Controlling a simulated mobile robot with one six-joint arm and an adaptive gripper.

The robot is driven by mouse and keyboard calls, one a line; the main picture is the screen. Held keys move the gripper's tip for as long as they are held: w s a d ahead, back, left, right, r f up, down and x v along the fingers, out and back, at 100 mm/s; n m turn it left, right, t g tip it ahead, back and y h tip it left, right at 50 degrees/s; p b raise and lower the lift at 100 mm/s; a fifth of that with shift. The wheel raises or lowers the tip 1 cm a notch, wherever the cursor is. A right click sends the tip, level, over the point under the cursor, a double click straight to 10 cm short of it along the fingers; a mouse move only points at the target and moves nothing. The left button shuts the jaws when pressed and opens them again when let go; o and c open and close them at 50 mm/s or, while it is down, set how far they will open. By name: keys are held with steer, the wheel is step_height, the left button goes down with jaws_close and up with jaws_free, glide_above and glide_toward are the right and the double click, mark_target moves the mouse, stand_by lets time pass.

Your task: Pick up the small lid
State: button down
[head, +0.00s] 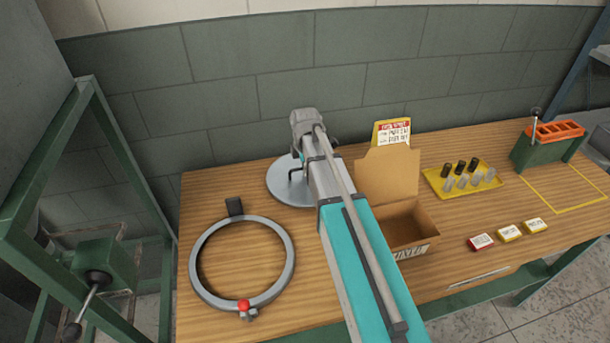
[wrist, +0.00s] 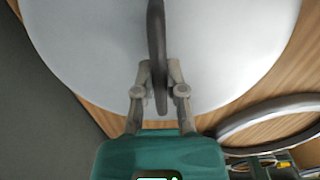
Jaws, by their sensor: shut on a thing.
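The lid (head: 287,188) is a flat, round, pale grey disc at the back of the wooden table, partly hidden behind my arm in the head view. In the wrist view the lid (wrist: 85,50) fills most of the picture, with a dark upright handle (wrist: 156,35) across its middle. My gripper (wrist: 161,85) is shut on the handle, one finger on each side. My arm hides the gripper in the head view. I cannot tell whether the lid touches the table or is slightly above it.
A grey clamp ring (head: 201,275) with a red knob lies at the left. An open cardboard box (head: 415,225) stands right of my arm. A yellow tray (head: 490,180) holds several small cylinders. The wall (head: 230,130) is close behind the table.

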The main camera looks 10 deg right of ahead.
step_height(320, 180, up, 10)
steer(key=p, duration=1)
steer(key=shift+r, duration=0.1)
stand_by(0.8)
step_height(320, 180, up, 7)
steer(key=p, duration=0.7)
steer(key=shift+a+f, duration=0.2)
